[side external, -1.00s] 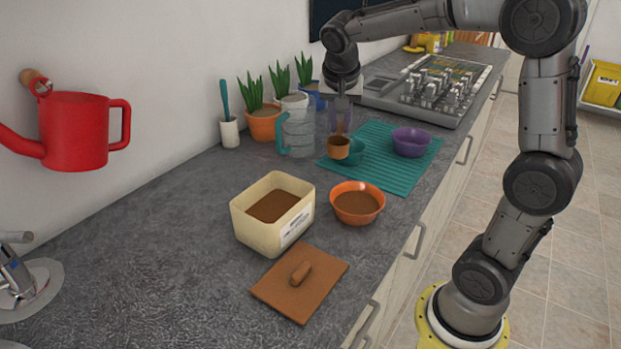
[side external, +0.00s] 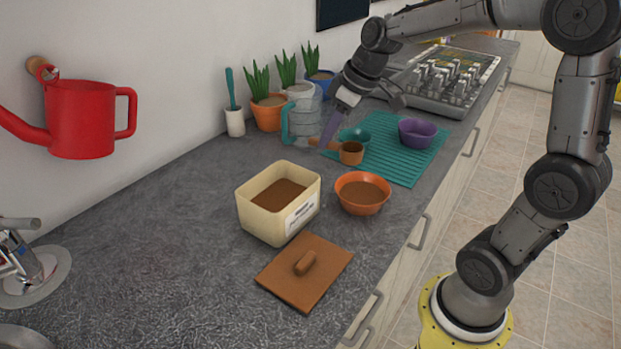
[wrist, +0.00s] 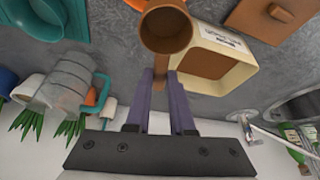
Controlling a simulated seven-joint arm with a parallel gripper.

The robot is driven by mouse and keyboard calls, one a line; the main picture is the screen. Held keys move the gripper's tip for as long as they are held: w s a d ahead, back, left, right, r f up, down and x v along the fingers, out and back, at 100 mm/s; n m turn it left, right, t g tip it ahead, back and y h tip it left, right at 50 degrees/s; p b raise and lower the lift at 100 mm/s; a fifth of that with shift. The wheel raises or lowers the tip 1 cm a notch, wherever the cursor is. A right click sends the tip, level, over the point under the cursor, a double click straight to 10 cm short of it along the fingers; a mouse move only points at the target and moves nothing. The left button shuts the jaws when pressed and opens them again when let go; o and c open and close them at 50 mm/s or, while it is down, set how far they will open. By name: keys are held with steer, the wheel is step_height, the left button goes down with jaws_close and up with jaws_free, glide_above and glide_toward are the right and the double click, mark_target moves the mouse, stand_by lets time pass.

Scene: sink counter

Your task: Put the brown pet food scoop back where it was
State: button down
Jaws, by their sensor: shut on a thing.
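The brown pet food scoop (side external: 351,153) is in my gripper (side external: 326,143), which is shut on its handle. In the side external view my gripper is tilted and the scoop's cup points right, in front of the teal bowl (side external: 355,135) and by the left edge of the teal mat (side external: 400,165). In the wrist view the scoop (wrist: 167,30) extends beyond my fingertips (wrist: 160,76) and its cup opening faces the camera. The cream food container (side external: 280,222), open with brown food inside, stands nearer the camera. Whether the scoop touches the mat is unclear.
An orange bowl (side external: 362,194) of brown food stands right of the container. A brown lid (side external: 305,270) lies in front. A grey jug (side external: 303,115) and potted plants stand near the wall. A purple bowl (side external: 417,133) is on the mat. The counter left of the container is clear.

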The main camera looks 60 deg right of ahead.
steer(key=shift+s+a+r+n+y, duration=0.2)
steer(key=shift+s+r+n+y, duration=0.1)
steer(key=shift+s+r+n, duration=0.4)
steer(key=w+d+f, duration=0.1)
steer(key=w+f, duration=0.2)
steer(key=w, duration=0.1)
steer(key=w+f, duration=0.3)
steer(key=w, duration=0.1)
steer(key=w+d+f, duration=0.1)
steer(key=w+f, duration=0.2)
steer(key=w, duration=0.1)
steer(key=shift+w+d, duration=0.35)
steer(key=shift+w, duration=0.05)
steer(key=shift+w+f, duration=0.3)
steer(key=shift+f, duration=0.2)
steer(key=shift+w+d+f, duration=0.1)
steer(key=shift+f, duration=1.5)
steer(key=shift+f, duration=0.1)
